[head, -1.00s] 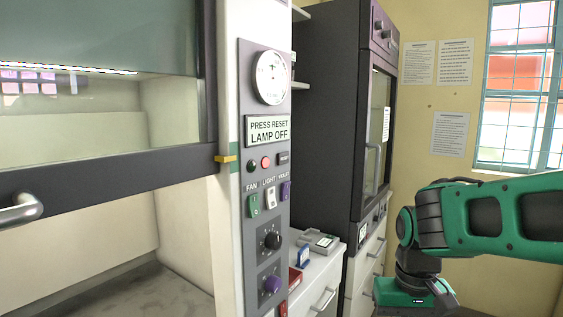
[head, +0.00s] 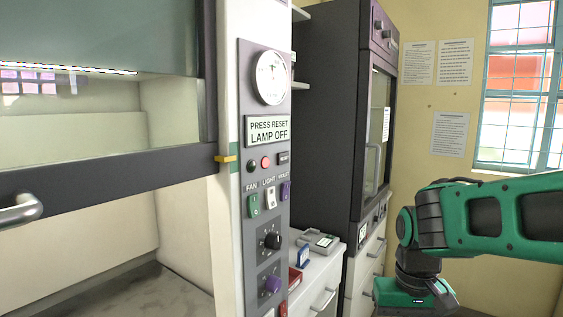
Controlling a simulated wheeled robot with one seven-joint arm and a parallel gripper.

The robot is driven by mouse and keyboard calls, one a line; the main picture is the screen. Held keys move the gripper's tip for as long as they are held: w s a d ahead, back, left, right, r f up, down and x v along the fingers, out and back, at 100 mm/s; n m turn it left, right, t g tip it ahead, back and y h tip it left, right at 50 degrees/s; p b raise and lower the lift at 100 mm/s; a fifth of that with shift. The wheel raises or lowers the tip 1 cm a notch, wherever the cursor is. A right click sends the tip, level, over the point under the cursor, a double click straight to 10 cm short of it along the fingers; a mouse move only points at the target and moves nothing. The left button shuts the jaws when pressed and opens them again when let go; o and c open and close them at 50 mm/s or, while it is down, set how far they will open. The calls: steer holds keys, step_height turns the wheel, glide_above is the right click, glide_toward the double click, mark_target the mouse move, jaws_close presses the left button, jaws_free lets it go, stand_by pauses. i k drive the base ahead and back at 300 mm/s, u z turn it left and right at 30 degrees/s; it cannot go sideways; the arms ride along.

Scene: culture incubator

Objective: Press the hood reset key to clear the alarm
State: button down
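The hood's control panel (head: 263,215) is on the upright post right of the sash. A small dark key with pale lettering, apparently RESET (head: 284,158), sits at its upper right. Beside it are a red round lamp or button (head: 265,162) and a dark round one (head: 252,165). The sign (head: 267,131) above reads PRESS RESET LAMP OFF. My green and black arm is at the right, apart from the panel, with its wrist at the bottom edge. My gripper's fingers are outside the frame. Whether the red lamp is lit cannot be told.
Below the key are FAN (head: 254,205), LIGHT (head: 270,197) and VIOLET (head: 285,191) switches and two knobs. A sash handle (head: 20,210) juts out at left. A drawer bench (head: 320,280) and a tall dark cabinet (head: 335,120) stand behind the panel.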

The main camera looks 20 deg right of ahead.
mark_target(283, 157)
steer(key=z, duration=1.95)
steer(key=k, duration=1.05)
steer(key=u, duration=0.6)
